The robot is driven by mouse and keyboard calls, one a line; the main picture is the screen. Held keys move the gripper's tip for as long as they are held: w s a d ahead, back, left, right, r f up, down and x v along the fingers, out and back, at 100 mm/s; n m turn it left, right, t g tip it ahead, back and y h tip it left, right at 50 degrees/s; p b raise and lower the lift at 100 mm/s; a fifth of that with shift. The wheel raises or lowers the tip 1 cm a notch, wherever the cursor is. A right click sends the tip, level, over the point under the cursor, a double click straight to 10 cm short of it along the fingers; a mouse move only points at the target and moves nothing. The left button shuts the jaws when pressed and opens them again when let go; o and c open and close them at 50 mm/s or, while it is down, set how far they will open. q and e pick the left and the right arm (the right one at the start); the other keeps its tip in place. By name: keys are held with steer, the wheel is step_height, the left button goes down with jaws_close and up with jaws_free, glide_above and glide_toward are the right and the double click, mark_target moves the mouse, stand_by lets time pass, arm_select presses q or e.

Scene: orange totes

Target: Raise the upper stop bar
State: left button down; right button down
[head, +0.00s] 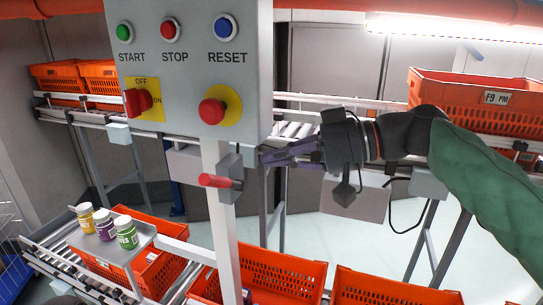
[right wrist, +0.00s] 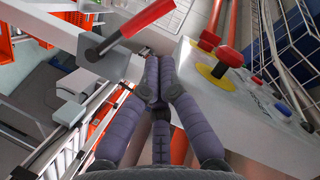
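A lever with a red handle (head: 215,182) sticks out to the left from a grey bracket on the white post below the control panel. In the right wrist view the red handle (right wrist: 148,18) slants up to the right from its grey mount. My right gripper (head: 263,156) is just right of the bracket, its fingers pointing left. Its fingertips (right wrist: 153,65) are together with nothing seen between them, apart from the handle. I cannot pick out the upper stop bar itself with certainty.
The control panel (head: 190,60) with buttons and a red-yellow knob (head: 213,110) hangs just above the lever. An upper conveyor carries orange totes (head: 470,105) behind. Below, a tray (head: 115,240) holds three jars, beside more orange totes (head: 275,268).

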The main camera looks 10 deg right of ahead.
mark_target(219, 183)
steer(key=p+x, duration=0.1)
steer(key=x, duration=0.7)
steer(key=shift+s+a+f+n+t+h+b, duration=0.2)
steer(key=shift+s+f+n+b, duration=0.3)
steer(key=shift+b, duration=0.7)
steer(key=shift+s+a+f+n+t+h+b, duration=0.1)
steer(key=shift+s+a+f+n+b, duration=0.15)
steer(key=shift+f+b, duration=0.65)
step_height(219, 183, down, 12)
steer(key=s+n+t+h+b, duration=0.1)
steer(key=n+t+b, duration=0.3)
steer(key=b, duration=1.7)
steer(key=shift+s+a+r+n+t+h, duration=0.35)
steer(key=shift+n+h, duration=0.35)
steer(key=shift+n, duration=1.75)
steer(key=shift+f, duration=0.1)
